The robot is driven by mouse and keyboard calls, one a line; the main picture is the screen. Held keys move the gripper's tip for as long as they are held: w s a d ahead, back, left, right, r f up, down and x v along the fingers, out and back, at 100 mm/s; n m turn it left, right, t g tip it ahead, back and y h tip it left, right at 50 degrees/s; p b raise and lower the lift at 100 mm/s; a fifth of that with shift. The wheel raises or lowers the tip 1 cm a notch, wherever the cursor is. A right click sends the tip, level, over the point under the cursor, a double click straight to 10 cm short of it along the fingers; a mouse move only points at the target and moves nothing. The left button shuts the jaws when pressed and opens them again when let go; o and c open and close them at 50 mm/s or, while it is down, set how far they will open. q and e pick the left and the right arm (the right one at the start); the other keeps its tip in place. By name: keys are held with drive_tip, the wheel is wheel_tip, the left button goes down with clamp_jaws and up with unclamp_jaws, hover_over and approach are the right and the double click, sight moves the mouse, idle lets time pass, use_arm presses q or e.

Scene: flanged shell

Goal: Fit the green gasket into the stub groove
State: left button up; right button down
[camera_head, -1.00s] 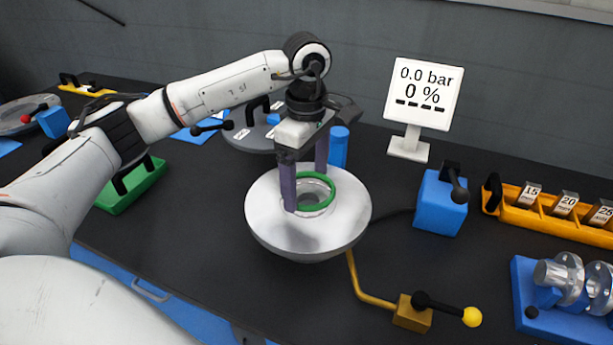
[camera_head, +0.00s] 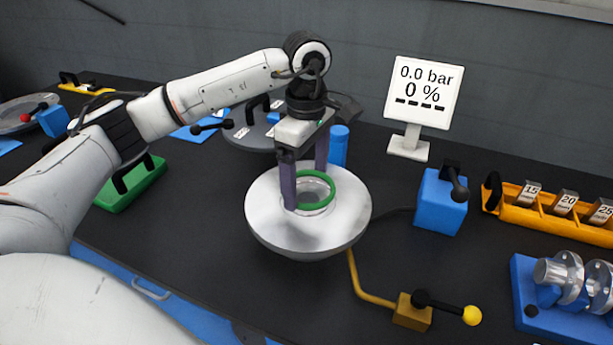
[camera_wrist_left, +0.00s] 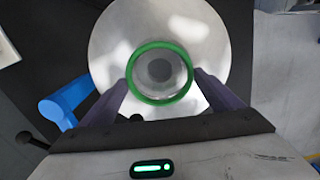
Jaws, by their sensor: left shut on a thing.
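The green gasket (camera_head: 332,187) is a ring at the middle of the silver flanged shell (camera_head: 270,222). My left gripper (camera_head: 305,188) points down over the shell, shut on the gasket with a purple finger on each side. In the left wrist view the gasket (camera_wrist_left: 160,98) lies between the fingertips, around the grey stub opening (camera_wrist_left: 159,70) of the shell (camera_wrist_left: 112,60). Whether the gasket is seated in the groove or held just above it, I cannot tell. My right gripper is not in view.
A yellow-knobbed lever (camera_head: 440,308) stands front right of the shell. A blue block (camera_head: 440,203), a display (camera_head: 424,92) reading 0.0 bar and 0 %, and a yellow rack (camera_head: 545,216) stand to the right. A blue cylinder (camera_head: 338,148) rises close behind the shell.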

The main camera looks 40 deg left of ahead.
use_arm(q)
drive_tip(key=shift+f+b, duration=0.9)
drive_tip(key=shift+f, duration=0.35)
drive_tip(key=o, duration=1)
wheel_tip(320, 180, up, 11)
drive_tip(key=shift+f, duration=0.2)
